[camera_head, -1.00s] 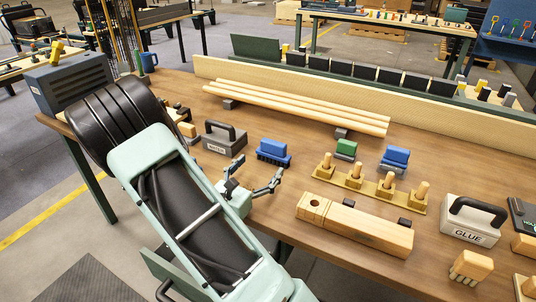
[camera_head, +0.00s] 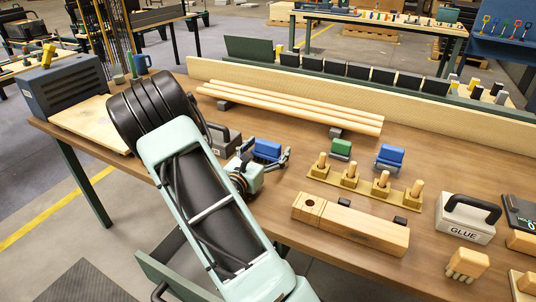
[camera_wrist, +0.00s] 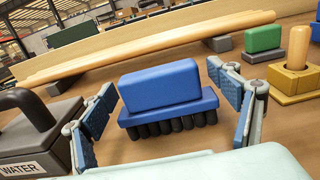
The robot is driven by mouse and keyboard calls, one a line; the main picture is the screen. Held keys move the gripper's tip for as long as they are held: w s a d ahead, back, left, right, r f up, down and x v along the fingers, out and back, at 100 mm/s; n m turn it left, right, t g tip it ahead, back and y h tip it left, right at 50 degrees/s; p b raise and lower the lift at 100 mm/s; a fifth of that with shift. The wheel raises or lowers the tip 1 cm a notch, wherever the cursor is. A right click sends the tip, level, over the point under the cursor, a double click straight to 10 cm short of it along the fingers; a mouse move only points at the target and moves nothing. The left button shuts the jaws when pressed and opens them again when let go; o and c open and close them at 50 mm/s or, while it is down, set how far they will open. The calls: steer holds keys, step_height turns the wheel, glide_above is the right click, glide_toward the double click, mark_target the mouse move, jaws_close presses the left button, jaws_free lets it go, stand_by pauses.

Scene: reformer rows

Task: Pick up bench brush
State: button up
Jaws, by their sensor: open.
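A blue brush (camera_head: 267,149) with a blue block top and dark bristles stands upright on the wooden bench. It is large in the middle of the wrist view (camera_wrist: 165,90), bristles down. My gripper (camera_head: 264,160) is open, with one finger on each side of the brush in the wrist view (camera_wrist: 162,98). A gap shows between each finger and the brush, and the gripper holds nothing. Another blue brush-like block (camera_head: 390,157) and a green one (camera_head: 342,149) stand farther right.
A dark WATER block (camera_wrist: 38,145) with a handle stands close left of my gripper. Wooden rods (camera_head: 290,108) lie behind on supports. A pegged rack (camera_head: 350,183), a long wooden block (camera_head: 350,224) and a GLUE block (camera_head: 466,220) are to the right.

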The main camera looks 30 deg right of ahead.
mark_target(267, 142)
steer(key=shift+c, duration=0.4)
steer(key=c, duration=1.5)
steer(key=shift+o, duration=0.2)
steer(key=shift+r, duration=0.1)
steer(key=shift+r, duration=0.5)
step_height(267, 142, up, 3)
steer(key=shift+a+f+p, duration=0.15)
steer(key=shift+f+p, duration=0.05)
steer(key=shift+p, duration=0.25)
steer(key=s+a+r+p, duration=0.2)
steer(key=s+a+r, duration=0.7)
steer(key=a, duration=0.1)
steer(key=shift+s, duration=0.35)
